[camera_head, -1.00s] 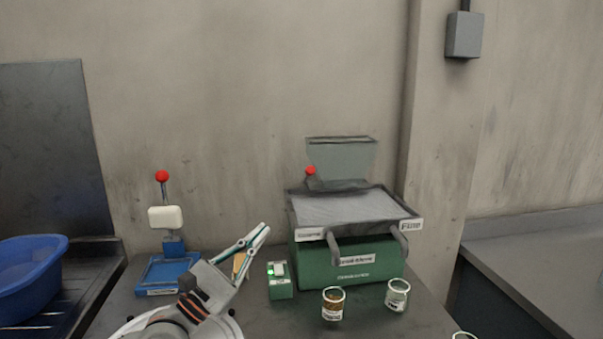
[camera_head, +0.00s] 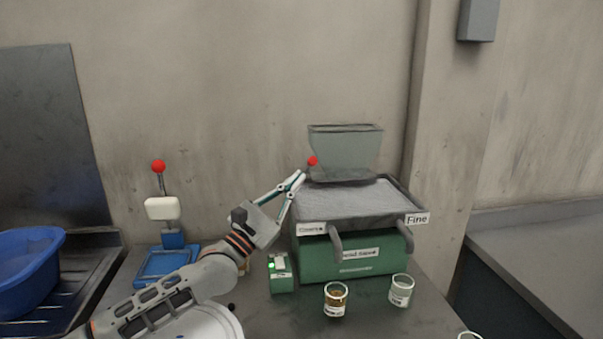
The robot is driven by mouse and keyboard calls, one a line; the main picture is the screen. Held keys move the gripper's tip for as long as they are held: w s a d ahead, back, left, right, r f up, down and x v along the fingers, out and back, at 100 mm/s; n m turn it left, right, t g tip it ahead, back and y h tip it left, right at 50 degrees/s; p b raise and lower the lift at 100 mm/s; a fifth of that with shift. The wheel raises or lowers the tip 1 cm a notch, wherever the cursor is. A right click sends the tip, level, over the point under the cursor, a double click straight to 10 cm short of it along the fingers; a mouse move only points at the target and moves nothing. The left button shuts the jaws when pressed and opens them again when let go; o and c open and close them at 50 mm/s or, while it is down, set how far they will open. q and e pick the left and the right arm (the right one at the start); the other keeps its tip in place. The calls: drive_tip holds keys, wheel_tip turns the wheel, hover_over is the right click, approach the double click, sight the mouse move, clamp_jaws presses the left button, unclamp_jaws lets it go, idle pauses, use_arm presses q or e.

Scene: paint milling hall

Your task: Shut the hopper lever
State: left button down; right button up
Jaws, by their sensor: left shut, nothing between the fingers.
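The hopper (camera_head: 345,152) is a grey see-through bin at the back of the green sieve machine (camera_head: 375,255). Its lever shows a red ball knob (camera_head: 312,161) at the hopper's lower left; the lever's rod is hardly visible. My left gripper (camera_head: 300,178) is shut and empty, its fingertips pointing up and right. In the picture the tips lie just below and left of the red knob; I cannot tell whether they touch it. My right gripper is not in view.
A green switch box (camera_head: 281,273) stands left of the machine. Two glass jars (camera_head: 335,299) (camera_head: 401,290) stand in front. A blue stand (camera_head: 165,265) with another red-knobbed lever (camera_head: 158,167) is at left, near a blue basin (camera_head: 28,268).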

use_arm(q)
drive_tip(key=shift+x, duration=1.3)
